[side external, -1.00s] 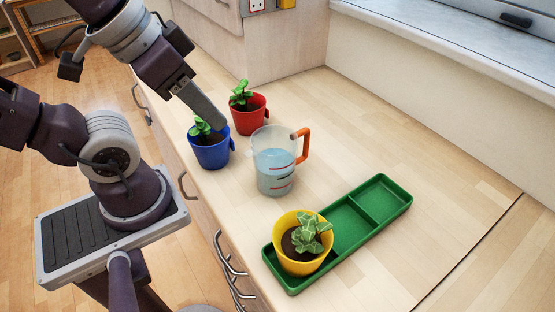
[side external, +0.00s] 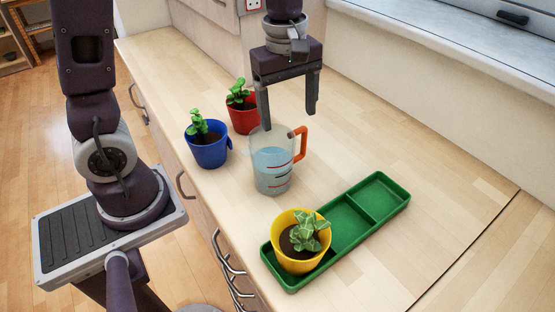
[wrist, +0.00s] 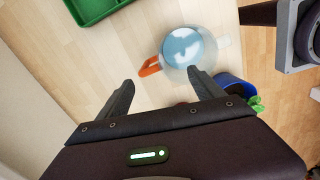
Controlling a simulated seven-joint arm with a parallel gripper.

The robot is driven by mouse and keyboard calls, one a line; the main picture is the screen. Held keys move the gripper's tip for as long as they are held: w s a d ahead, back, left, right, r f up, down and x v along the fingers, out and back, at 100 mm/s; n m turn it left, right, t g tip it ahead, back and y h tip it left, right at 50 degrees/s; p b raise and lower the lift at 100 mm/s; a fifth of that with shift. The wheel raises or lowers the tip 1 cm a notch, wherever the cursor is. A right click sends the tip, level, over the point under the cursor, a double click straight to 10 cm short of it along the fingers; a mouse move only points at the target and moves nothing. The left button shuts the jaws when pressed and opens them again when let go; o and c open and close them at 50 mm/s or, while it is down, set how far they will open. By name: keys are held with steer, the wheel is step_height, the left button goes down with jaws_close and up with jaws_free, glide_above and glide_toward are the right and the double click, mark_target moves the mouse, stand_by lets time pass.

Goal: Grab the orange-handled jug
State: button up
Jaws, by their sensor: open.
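The clear jug (side external: 272,167) with an orange handle (side external: 301,144) stands upright on the wooden counter, with bluish liquid and red marks showing. My gripper (side external: 289,120) is open and empty, pointing down, at or just behind the jug's top; one finger overlaps its rim in the side view. In the wrist view the jug (wrist: 188,48) lies ahead of the fingertips of my gripper (wrist: 160,76), and its orange handle (wrist: 149,67) points left, between the lines of the two fingers. No contact with the jug is clear.
A blue pot (side external: 208,150) and a red pot (side external: 242,116) with plants stand left of and behind the jug. A green tray (side external: 382,205) holds a yellow pot (side external: 292,262) with a plant in front. The counter right of the jug is clear.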

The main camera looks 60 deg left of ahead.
mark_target(296, 157)
steer(key=f, duration=0.3)
steer(key=w+f+n, duration=0.1)
steer(key=f, duration=0.3)
steer(key=f+n, duration=0.1)
steer(key=f, duration=0.2)
steer(key=shift+w+d+f+g, duration=0.15)
steer(key=shift+w+d+g, duration=0.25)
jaws_close()
